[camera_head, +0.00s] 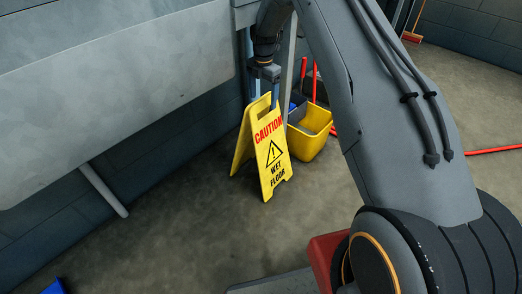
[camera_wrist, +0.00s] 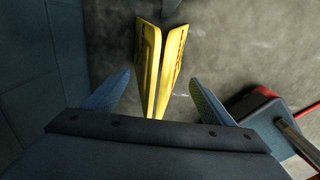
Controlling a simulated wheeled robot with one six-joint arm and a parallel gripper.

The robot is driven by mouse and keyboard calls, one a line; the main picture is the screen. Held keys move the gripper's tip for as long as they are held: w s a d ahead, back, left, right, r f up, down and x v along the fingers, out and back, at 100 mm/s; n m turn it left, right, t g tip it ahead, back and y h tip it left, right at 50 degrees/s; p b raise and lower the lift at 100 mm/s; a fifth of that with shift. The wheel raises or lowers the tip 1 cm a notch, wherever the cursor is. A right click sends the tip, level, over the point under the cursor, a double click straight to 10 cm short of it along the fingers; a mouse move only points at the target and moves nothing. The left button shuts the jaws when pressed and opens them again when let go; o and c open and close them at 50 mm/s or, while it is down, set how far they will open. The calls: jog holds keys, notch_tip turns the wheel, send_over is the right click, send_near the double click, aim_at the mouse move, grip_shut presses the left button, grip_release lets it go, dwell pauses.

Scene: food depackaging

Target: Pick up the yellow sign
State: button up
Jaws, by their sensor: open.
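The yellow sign (camera_head: 268,152) stands folded out like a tent on the floor, with "CAUTION WET FLOOR" on its front panel. My gripper (camera_head: 264,88) is at the sign's top edge in the head view, pointing down. In the wrist view, the sign (camera_wrist: 162,62) is seen from above as two yellow panels that run between the fingers. My gripper (camera_wrist: 157,88) is open, with one finger on each side of the sign's top. No clear contact between fingers and sign shows.
A yellow mop bucket (camera_head: 310,141) stands just right of the sign, with red handles above it. A large grey panel (camera_head: 110,90) juts from the wall at the left. A blue object (camera_head: 54,287) lies at the bottom left. The floor (camera_head: 190,235) in front of the sign is clear.

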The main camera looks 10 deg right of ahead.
notch_tip(320, 180, down, 8)
jog(key=b, duration=0.1)
jog(key=shift+a, duration=0.4)
jog(key=shift+r, duration=0.1)
grip_shut()
